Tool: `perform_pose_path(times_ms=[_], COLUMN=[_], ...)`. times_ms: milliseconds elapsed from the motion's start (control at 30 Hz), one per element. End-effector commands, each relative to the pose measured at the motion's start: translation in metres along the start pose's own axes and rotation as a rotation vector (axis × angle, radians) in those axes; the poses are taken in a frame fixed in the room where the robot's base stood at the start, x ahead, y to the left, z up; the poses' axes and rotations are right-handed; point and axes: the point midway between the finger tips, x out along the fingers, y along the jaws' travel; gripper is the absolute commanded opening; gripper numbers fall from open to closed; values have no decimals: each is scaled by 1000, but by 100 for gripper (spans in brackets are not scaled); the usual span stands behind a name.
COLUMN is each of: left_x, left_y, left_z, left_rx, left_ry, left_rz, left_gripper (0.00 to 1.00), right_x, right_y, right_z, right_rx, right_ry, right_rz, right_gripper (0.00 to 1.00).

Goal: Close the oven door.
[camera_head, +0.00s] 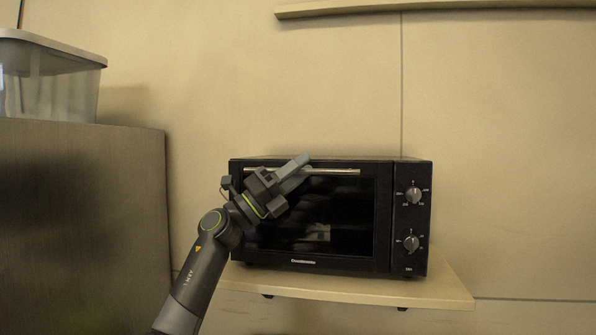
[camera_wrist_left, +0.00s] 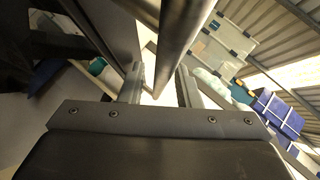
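The black oven (camera_head: 411,260) sits on a wooden shelf. Its dark glass door (camera_head: 345,215) stands upright, shut or nearly shut; I cannot tell if a small gap is left. A silvery bar handle (camera_head: 335,171) runs along the door's top. My left gripper (camera_head: 299,168) is at the left part of the handle and hides some of it and of the door. In the left wrist view its two fingers (camera_wrist_left: 159,88) are apart, with a bar, seemingly the handle (camera_wrist_left: 180,35), running between them; contact is unclear. My right gripper is not in view.
The wooden shelf (camera_head: 450,290) ends just right of the oven. A dark grey cabinet (camera_head: 80,200) with a clear plastic bin (camera_head: 50,80) on top stands at the left. Another shelf (camera_head: 430,7) is high on the wall. In the left wrist view blue crates (camera_wrist_left: 275,112) show.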

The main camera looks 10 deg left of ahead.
Motion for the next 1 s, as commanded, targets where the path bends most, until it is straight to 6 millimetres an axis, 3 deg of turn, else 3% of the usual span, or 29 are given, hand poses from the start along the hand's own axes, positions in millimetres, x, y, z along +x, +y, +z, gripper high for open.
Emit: perform_pose_path(times_ms=[133,267,700,1000], left_x=[-8,-29,-127,-169], left_y=[1,3,1,-2], left_z=[1,-1,-4,-2], left_rx=[4,5,5,4], left_ry=[-6,-5,-1,0], left_rz=[2,3,3,0], left_gripper=[32,32,32,32], right_x=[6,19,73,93], right_y=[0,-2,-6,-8], right_z=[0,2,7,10], right_rx=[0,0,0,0], right_ry=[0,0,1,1], right_rz=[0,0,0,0], right_gripper=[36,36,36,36])
